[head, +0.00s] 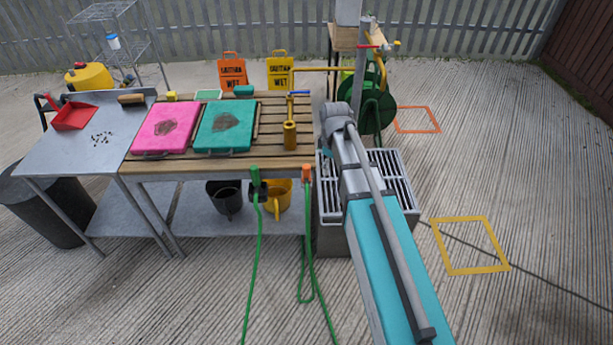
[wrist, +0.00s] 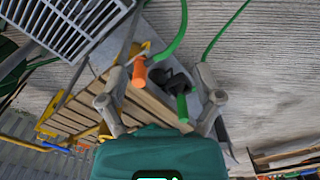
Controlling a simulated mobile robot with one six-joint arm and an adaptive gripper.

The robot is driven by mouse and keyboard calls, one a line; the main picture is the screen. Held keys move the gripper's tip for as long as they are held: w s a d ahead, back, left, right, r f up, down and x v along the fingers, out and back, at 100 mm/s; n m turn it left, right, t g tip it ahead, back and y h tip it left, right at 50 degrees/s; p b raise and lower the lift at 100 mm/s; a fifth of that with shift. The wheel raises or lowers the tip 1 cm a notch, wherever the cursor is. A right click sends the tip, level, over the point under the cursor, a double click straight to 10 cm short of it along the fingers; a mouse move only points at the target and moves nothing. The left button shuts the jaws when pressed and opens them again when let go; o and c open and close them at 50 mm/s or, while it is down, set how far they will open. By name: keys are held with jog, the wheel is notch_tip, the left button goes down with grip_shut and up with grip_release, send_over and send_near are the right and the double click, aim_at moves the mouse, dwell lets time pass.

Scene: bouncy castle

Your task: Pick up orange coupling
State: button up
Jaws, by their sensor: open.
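The orange coupling (head: 306,174) hangs at the front edge of the slatted wooden table, on the end of a green hose. It also shows in the wrist view (wrist: 139,73), nearer the left finger. My gripper (wrist: 160,76) is open and empty, its fingers spread on either side of the picture. The orange coupling appears between them in the picture, beyond the fingertips; I cannot tell how far. In the head view my arm covers most of the gripper. A green coupling (head: 255,177) on another green hose hangs to the left; it also shows in the wrist view (wrist: 183,108).
The slatted table (head: 225,166) bears a pink case (head: 150,120), a teal case (head: 213,140) and a brass standpipe (head: 290,136). A grey grated basin (head: 333,236) stands right of it. Buckets sit on the lower shelf. The floor in front is clear except for hoses.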

aim_at(306, 166)
jog(key=w+a+n, duration=0.7)
jog(key=w+n, duration=0.1)
jog(key=w, duration=0.2)
jog(key=shift+w+a+n, duration=0.15)
jog(key=shift+w+n, duration=0.15)
jog(key=shift+w, duration=0.1)
notch_tip(306, 166, down, 9)
jog(key=b, duration=0.8)
jog(key=shift+r+b, duration=0.2)
jog(key=shift+b, duration=0.1)
jog(key=shift+w+f+b, duration=0.15)
jog(key=shift+f+b, duration=2.45)
jog(key=c, duration=1.1)
